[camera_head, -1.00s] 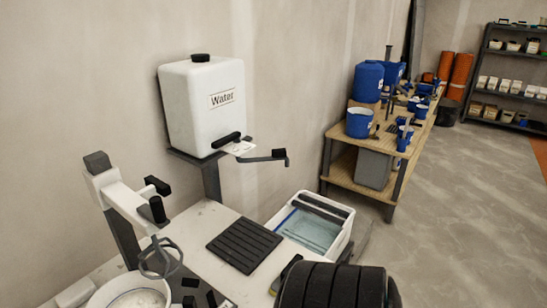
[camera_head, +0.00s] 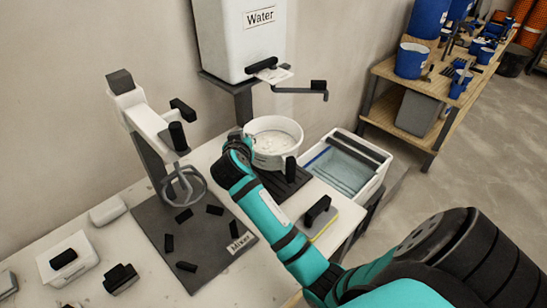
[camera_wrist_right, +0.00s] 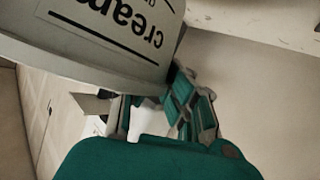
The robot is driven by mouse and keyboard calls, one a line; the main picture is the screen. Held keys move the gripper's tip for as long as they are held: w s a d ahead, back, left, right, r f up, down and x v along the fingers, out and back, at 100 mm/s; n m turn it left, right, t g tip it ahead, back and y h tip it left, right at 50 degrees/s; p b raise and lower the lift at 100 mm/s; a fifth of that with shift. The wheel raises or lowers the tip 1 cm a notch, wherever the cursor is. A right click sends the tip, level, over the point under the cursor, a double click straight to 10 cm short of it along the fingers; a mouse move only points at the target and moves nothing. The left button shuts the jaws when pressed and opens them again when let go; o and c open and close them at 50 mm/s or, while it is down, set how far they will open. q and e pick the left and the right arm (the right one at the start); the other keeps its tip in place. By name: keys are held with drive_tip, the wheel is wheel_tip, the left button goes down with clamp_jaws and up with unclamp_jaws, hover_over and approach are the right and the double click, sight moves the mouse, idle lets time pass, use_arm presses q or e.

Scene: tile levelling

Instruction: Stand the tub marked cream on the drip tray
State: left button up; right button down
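The white round tub (camera_head: 272,151) with pale contents is upright over the back part of the black slatted drip tray (camera_head: 288,190). I cannot tell whether its base touches the tray. A black handle sticks out on its near right side. In the right wrist view the tub (camera_wrist_right: 100,50) fills the upper left, with "cream" on its label, upside down. My right gripper (camera_head: 240,147) is at the tub's left side. Its fingers (camera_wrist_right: 150,105) show beside the tub's edge in the wrist view, but their tips are hidden. My left gripper is not in view.
A water bin (camera_head: 345,165) is right. A black-handled sponge float (camera_head: 320,215) lies in front.

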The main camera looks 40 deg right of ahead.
drive_tip(key=shift+w+d+r, duration=0.1)
drive_tip(key=shift+w+d, duration=0.2)
drive_tip(key=shift+w, duration=0.05)
drive_tip(key=shift+m+g, duration=0.3)
drive_tip(key=f, duration=1)
drive_tip(key=shift+w+d+p, duration=0.1)
drive_tip(key=shift+d+p, duration=0.1)
drive_tip(key=shift+p, duration=0.1)
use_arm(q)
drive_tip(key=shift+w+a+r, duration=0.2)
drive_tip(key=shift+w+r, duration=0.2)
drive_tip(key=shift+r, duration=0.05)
use_arm(e)
drive_tip(key=shift+f, duration=0.15)
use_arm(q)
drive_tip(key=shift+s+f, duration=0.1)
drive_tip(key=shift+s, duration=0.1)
use_arm(e)
drive_tip(key=c, duration=1.5)
unclamp_jaws()
